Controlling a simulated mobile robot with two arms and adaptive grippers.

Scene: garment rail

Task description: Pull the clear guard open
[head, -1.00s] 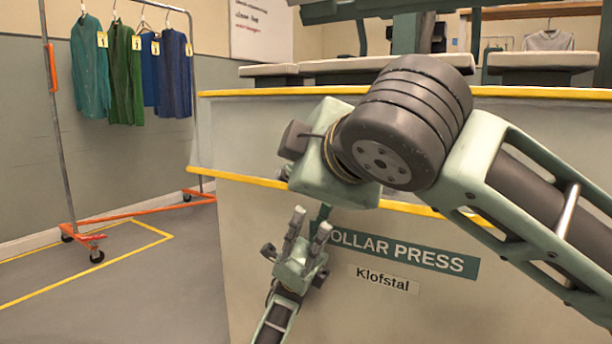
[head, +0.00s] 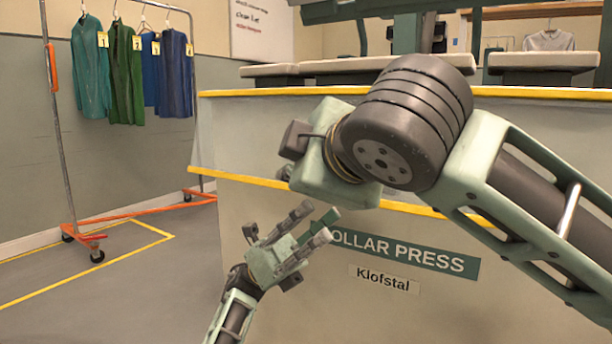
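The front of the collar press counter (head: 480,310) fills the middle and right, with a green "COLLAR PRESS" sign (head: 405,252) partly covered at its left end. Two yellow edges cross the counter, with a pale panel (head: 240,135) between them. I cannot make out a clear guard for sure. My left gripper (head: 316,223) is low in front of the counter, left of the sign. Its fingers point up and right and are spread apart. I see nothing held between them, and contact with the counter cannot be told. My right arm crosses the upper right; its gripper does not show.
A garment rail (head: 62,130) with several numbered garments stands at the left on an orange base (head: 130,213). Grey floor (head: 150,290) with yellow lines lies open there. Padded press boards (head: 345,64) sit above the counter. A "Klofstal" label (head: 383,279) is below the sign.

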